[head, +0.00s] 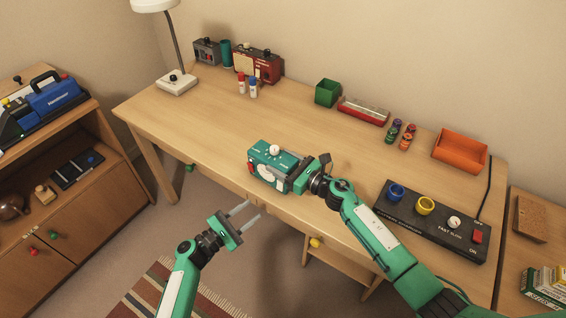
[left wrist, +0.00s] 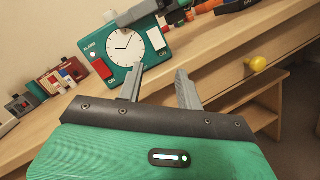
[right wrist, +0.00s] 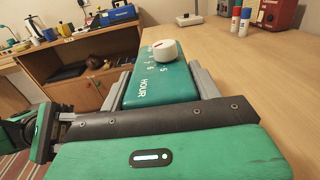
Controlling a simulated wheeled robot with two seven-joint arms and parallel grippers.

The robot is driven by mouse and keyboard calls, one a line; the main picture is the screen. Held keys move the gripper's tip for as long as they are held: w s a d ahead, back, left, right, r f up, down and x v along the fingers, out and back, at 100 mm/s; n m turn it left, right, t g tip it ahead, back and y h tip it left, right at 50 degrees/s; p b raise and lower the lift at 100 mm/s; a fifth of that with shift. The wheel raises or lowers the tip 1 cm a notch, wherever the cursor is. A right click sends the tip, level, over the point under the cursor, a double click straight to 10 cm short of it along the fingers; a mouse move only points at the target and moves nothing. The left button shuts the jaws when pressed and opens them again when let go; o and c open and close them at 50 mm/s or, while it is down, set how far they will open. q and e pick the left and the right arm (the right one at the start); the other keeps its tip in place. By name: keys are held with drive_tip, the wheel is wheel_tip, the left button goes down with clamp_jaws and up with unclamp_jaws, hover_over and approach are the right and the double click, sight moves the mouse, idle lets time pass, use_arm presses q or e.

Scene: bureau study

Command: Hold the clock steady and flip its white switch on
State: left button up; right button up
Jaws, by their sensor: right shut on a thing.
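The teal clock (head: 264,176) stands near the table's front edge, with a white knob (head: 274,150) on top. In the left wrist view its round white face (left wrist: 126,46) has a red switch (left wrist: 101,69) on one side, marked ON, and a white switch (left wrist: 157,39) on the other. I cannot tell the white switch's position. My right gripper (head: 297,178) is shut on the clock's right end; its fingers flank the body in the right wrist view (right wrist: 160,84). My left gripper (head: 252,211) is open and empty, in front of and below the clock, apart from it.
A black control box (head: 432,222) lies on the table right of my right arm. An orange tray (head: 460,151), a green box (head: 327,93) and a red radio (head: 257,66) stand along the back. The tabletop left of the clock is clear. A yellow drawer knob (left wrist: 258,64) sits below the edge.

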use_arm(q)
drive_tip(key=shift+s+m, duration=0.2)
drive_tip(key=shift+m, duration=0.1)
drive_tip(key=c, duration=0.7)
drive_tip(key=shift+s+a+f+m+y, duration=0.1)
drive_tip(key=shift+s+m+y, duration=0.25)
drive_tip(key=shift+m+y, duration=0.15)
clamp_jaws()
drive_tip(key=s+a+r+m+t+y, duration=0.1)
drive_tip(key=s+r+m+y, duration=0.3)
drive_tip(key=s+m, duration=0.1)
drive_tip(key=shift+m, duration=0.8)
drive_tip(key=shift+a, duration=0.1)
